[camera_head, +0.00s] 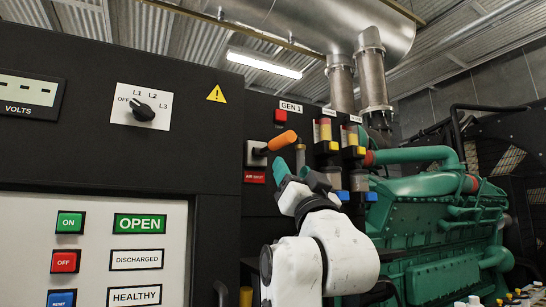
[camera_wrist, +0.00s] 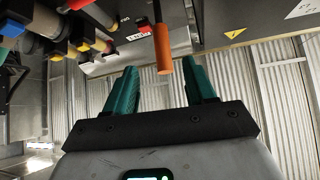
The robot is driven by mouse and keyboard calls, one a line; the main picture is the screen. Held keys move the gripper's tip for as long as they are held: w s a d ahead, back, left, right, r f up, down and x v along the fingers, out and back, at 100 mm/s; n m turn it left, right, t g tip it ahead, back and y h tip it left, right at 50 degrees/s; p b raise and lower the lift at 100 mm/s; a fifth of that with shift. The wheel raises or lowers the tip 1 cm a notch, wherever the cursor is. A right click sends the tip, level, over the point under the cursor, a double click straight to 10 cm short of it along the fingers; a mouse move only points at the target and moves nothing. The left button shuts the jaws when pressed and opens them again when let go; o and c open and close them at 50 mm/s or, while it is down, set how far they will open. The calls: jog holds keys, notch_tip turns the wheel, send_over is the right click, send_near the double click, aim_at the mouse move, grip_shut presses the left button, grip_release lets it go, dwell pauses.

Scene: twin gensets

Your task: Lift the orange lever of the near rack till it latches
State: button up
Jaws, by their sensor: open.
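The orange lever (camera_head: 282,141) sticks out to the right and slightly up from a light grey mount (camera_head: 256,153) on the dark panel under the GEN 1 label. A red AIR SHUT label (camera_head: 255,177) is below it. My gripper (camera_head: 290,168) is open just below and in front of the lever, its teal fingers pointing up toward it. In the wrist view the lever's orange grip (camera_wrist: 164,50) shows in the gap between the two fingertips of my gripper (camera_wrist: 160,68). Whether the grip lies between the fingers or beyond them I cannot tell.
A red button (camera_head: 281,116) is above the lever. Filters with yellow and blue parts (camera_head: 327,140) stand close on its right. The green genset (camera_head: 430,215) is further right. A black cabinet with a selector switch (camera_head: 143,112) and push buttons (camera_head: 69,222) fills the left.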

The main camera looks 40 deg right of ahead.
aim_at(285, 145)
jog(key=p+x, duration=0.1)
jog(key=x, duration=0.2)
jog(key=r+p+x, duration=0.1)
jog(key=p+x, duration=0.1)
jog(key=x, duration=0.2)
jog(key=s+p+x, duration=0.1)
jog(key=x, duration=0.2)
jog(key=shift+a+r+p, duration=0.1)
jog(key=shift+r+p, duration=0.2)
jog(key=shift+p, duration=0.05)
jog(key=shift+w+r, duration=0.2)
jog(key=shift+w, duration=0.25)
jog(key=shift+c, duration=0.4)
grip_shut()
